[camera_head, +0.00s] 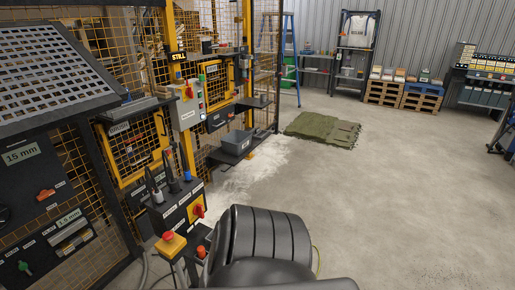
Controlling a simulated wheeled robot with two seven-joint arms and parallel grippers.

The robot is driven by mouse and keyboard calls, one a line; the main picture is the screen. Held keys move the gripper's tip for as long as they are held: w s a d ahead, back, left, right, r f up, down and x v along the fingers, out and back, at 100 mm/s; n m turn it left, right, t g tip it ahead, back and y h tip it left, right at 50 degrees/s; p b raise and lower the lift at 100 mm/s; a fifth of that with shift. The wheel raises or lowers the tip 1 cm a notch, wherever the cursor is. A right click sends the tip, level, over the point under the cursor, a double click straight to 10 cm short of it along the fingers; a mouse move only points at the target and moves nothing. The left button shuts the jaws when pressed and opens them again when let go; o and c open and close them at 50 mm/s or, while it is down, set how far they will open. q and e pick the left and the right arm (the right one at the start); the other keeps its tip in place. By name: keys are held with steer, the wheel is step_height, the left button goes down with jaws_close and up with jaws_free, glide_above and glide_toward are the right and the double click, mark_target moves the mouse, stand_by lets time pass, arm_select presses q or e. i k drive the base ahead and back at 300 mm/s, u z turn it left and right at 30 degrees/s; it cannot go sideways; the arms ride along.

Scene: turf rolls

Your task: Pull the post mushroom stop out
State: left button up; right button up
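A red mushroom button sits on top of a yellow box, the likely post mushroom stop (169,236), at the lower left in the head view. It stands on a post in front of a dark control box (178,212). Whether the button is pressed in or out cannot be told at this size. A large black ribbed shape, which seems to be part of my own arm, fills the bottom middle, right of the stop and apart from it. Neither gripper's fingers can be made out in the view.
A small orange-red part (202,252) shows right of the stop. A grey switch box (187,110) hangs on the yellow mesh guard. Green turf (322,130) lies on open concrete floor.

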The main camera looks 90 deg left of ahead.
mark_target(168, 236)
steer(key=u, duration=1.6)
steer(key=k, duration=0.9)
steer(key=u, duration=1.3)
